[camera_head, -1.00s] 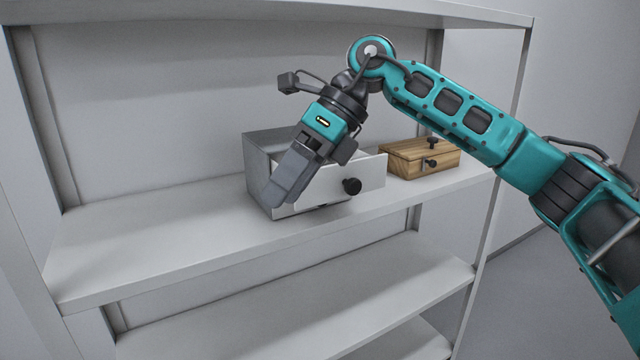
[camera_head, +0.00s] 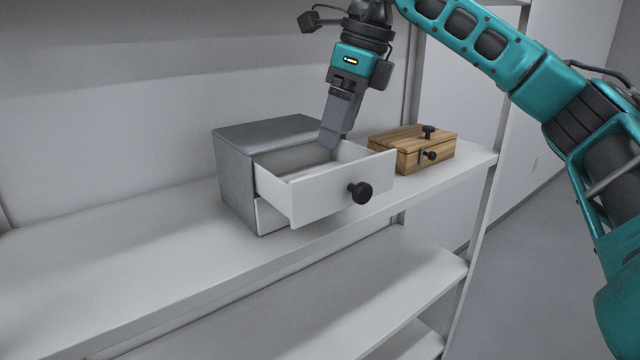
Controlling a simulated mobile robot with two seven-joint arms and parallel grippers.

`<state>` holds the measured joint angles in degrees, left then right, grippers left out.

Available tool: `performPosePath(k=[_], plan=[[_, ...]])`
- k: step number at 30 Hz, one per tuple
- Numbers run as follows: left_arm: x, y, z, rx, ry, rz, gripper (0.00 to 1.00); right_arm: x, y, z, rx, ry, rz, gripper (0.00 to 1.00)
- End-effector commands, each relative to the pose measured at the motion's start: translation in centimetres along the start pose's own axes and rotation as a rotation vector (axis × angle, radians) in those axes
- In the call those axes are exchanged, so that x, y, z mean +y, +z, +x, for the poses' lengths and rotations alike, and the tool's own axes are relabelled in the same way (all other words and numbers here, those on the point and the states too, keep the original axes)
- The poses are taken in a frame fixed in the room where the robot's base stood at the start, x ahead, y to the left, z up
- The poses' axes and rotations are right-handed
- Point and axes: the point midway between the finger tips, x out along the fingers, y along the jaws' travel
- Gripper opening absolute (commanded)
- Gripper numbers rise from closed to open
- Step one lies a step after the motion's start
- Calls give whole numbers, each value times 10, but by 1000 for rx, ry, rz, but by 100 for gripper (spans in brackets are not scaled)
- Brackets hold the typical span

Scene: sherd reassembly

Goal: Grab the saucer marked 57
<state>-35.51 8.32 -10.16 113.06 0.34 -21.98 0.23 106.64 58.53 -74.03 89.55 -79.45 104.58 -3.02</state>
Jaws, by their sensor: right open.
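No saucer and no mark 57 show in the head view. A grey cabinet (camera_head: 232,158) stands on the shelf with its upper white drawer (camera_head: 325,194) pulled out. The drawer has a black round knob (camera_head: 360,192). The part of the drawer's inside that I can see looks empty; the rest is hidden by its front and the cabinet top. My right gripper (camera_head: 332,136) points down, with its fingertips over or just inside the drawer's opening at the back right. It is open, seen side-on, and I see nothing held in it. My left gripper is not in view.
A wooden box (camera_head: 412,150) with a closed lid and black knobs stands right of the drawer, close to it. The white shelf (camera_head: 130,260) is bare to the left. A lower shelf (camera_head: 330,295) is bare where it shows. A shelf post (camera_head: 484,200) rises at the right.

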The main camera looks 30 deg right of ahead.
Motion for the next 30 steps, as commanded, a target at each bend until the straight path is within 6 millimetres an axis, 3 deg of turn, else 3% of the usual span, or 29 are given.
performPosePath(k=[3,10,18,28,30], plan=[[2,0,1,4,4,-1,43,0,0,20,0,1,1,78],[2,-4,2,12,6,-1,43,-1,-1,37,0,1,1,78],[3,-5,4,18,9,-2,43,-3,-1,75,-1,1,0,78],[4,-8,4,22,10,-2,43,-3,-1,82,-2,1,1,78],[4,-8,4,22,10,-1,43,-3,-1,82,-2,2,1,71]])
